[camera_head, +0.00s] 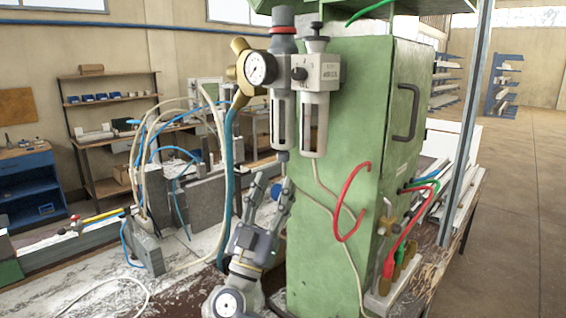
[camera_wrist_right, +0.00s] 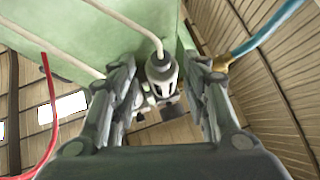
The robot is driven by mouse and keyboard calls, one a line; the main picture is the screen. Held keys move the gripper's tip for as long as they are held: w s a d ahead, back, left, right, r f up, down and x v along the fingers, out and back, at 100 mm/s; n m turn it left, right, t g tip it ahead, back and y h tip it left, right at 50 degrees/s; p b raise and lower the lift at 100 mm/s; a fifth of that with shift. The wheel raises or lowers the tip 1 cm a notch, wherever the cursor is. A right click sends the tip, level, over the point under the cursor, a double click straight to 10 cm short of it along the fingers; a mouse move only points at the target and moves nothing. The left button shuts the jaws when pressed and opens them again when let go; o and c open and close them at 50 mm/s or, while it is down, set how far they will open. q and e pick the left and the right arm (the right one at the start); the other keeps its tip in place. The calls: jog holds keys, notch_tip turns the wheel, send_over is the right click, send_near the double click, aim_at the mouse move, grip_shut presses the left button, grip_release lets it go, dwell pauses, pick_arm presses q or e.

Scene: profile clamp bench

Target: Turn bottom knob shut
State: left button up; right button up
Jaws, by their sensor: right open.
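The filter regulator (camera_head: 283,115) hangs on the left face of the green cabinet, with a clear bowl and a grey bottom end. Its bottom knob (camera_head: 283,156) is a small grey piece at the lower tip. My right gripper (camera_head: 273,190) is open and points up from below, a short way under that tip. In the right wrist view the bottom end (camera_wrist_right: 160,70) shows between my two open fingers, and a pale hose runs to it. I see no contact. How far the knob is turned cannot be told. My left gripper is out of view.
A blue hose (camera_head: 228,170) drops left of my gripper. The green cabinet (camera_head: 350,130) stands close on the right, with a red hose (camera_head: 345,230).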

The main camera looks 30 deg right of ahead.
aim_at(283, 156)
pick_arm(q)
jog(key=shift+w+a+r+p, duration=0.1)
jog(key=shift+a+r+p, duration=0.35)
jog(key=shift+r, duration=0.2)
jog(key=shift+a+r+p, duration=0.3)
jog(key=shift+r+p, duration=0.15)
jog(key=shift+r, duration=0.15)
pick_arm(e)
jog(key=x, duration=0.5)
jog(key=shift+w+r, duration=0.1)
jog(key=shift+r, duration=0.05)
grip_shut()
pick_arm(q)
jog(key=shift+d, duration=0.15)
